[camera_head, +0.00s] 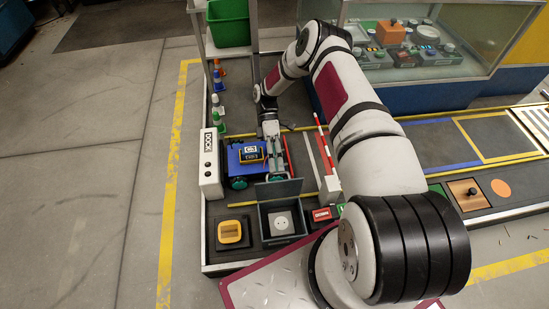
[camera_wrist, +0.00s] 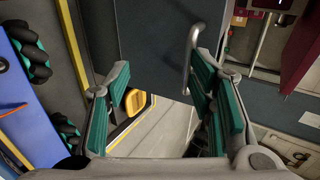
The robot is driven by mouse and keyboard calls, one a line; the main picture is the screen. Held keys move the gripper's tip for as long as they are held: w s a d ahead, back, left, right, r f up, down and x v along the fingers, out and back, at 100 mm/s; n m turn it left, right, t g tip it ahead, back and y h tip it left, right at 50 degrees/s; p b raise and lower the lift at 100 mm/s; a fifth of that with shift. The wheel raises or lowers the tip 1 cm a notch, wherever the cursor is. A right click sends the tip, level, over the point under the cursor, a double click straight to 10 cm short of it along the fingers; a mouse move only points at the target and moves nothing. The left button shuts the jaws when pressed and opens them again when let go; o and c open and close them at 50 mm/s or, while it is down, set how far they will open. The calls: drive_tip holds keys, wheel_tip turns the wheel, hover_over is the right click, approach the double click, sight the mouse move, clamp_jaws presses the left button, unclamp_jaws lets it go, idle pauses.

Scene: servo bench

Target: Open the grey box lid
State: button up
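The grey box (camera_head: 262,222) stands on the bench in the head view, with a white socket plate (camera_head: 282,223) inside. Its grey lid (camera_head: 279,189) is raised along the far edge, and the inside shows. My gripper (camera_head: 277,168) is just behind the lid, partly hidden by it. In the wrist view my gripper (camera_wrist: 162,72) is open, its green pads well apart. The dark lid panel (camera_wrist: 150,40) stands in front of the fingertips. A curved silver handle (camera_wrist: 193,48) on it is near the right finger. I cannot tell whether they touch.
A blue wheeled model (camera_head: 246,158) stands close left of my gripper; its side shows in the wrist view (camera_wrist: 35,100). A white box labelled DOCK (camera_head: 209,165) and a yellow block (camera_head: 230,232) are further left. A red-and-white pole (camera_head: 323,145) rises at right.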

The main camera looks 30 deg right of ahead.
drive_tip(key=shift+o, duration=0.8)
drive_tip(key=shift+s+f, duration=0.15)
drive_tip(key=shift+f, duration=0.3)
drive_tip(key=shift+d, duration=0.1)
drive_tip(key=shift+c, duration=0.2)
drive_tip(key=shift+r, duration=0.1)
drive_tip(key=shift+c, duration=0.4)
drive_tip(key=shift+w+d+r, duration=0.1)
drive_tip(key=shift+w+d, duration=0.05)
drive_tip(key=shift+w, duration=0.25)
drive_tip(key=shift+c, duration=0.2)
drive_tip(key=v, duration=0.7)
drive_tip(key=shift+r, duration=0.3)
